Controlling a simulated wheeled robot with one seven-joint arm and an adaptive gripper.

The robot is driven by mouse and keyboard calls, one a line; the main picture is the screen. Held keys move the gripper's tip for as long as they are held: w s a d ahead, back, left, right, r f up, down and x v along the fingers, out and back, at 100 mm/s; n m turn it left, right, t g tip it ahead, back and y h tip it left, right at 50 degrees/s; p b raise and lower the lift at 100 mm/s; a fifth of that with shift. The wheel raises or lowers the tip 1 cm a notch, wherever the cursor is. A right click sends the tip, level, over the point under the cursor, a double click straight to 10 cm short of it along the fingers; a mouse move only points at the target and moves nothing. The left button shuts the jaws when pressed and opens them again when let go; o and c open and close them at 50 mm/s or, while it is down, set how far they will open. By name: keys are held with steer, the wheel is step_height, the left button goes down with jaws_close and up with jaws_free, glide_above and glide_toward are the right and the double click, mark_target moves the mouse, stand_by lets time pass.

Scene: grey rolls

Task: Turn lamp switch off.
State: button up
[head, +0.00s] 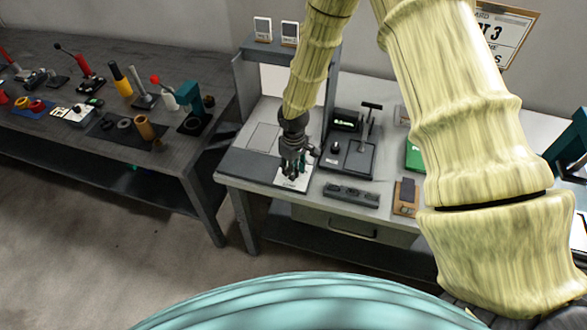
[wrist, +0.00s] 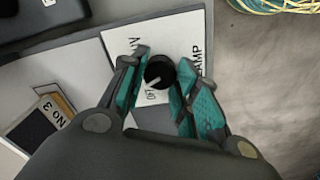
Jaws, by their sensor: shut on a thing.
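In the wrist view the pointer is toward the lower left of the picture, near a small partly hidden marking. The plate (head: 291,184) lies at the front left of the light bench in the head view, where my gripper hides the knob. My gripper (head: 293,163) points down over the plate. Its teal-padded fingers stand on either side of the knob and are shut on it.
A black device with an upright lever (head: 367,125) stands right of my gripper. A grey shelf frame (head: 250,75) rises behind. The left table (head: 60,150) holds several tools.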

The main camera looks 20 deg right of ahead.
steer(key=n, duration=0.3)
steer(key=shift+n, duration=2.1)
steer(key=o, duration=1)
steer(key=shift+o, duration=0.2)
step_height(320, 180, up, 12)
